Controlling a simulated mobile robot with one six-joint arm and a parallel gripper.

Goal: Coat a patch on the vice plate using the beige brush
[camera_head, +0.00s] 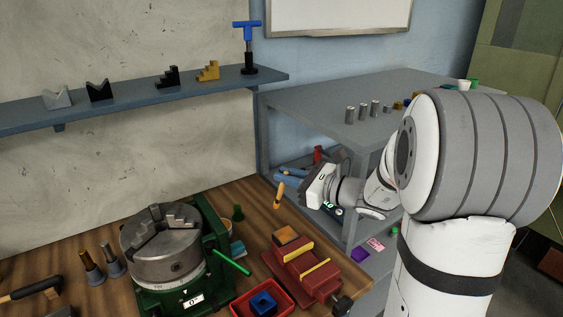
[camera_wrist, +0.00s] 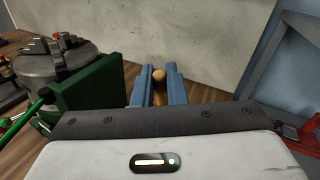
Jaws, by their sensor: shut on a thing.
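My gripper (camera_head: 284,178) has blue fingers, shut on a tan-orange stick-like thing that I take for the beige brush (camera_head: 279,195); it hangs down steeply. In the wrist view the fingers (camera_wrist: 158,88) stand on both sides of its rounded tan end (camera_wrist: 158,75). Its bristles cannot be made out. The red vice (camera_head: 303,276), with yellow strips along its jaws, is on the wooden bench below and to the right of the brush. A small orange-brown plate (camera_head: 286,234) lies at its back end, perhaps the vice plate. The brush is above and apart from it.
A green machine with a grey chuck (camera_head: 162,245) stands left of the vice, its green handle (camera_head: 231,262) reaching toward it. A red tray (camera_head: 262,300) holds a blue block. A grey cart (camera_head: 350,95) stands behind, and a wall shelf (camera_head: 130,95) is at left.

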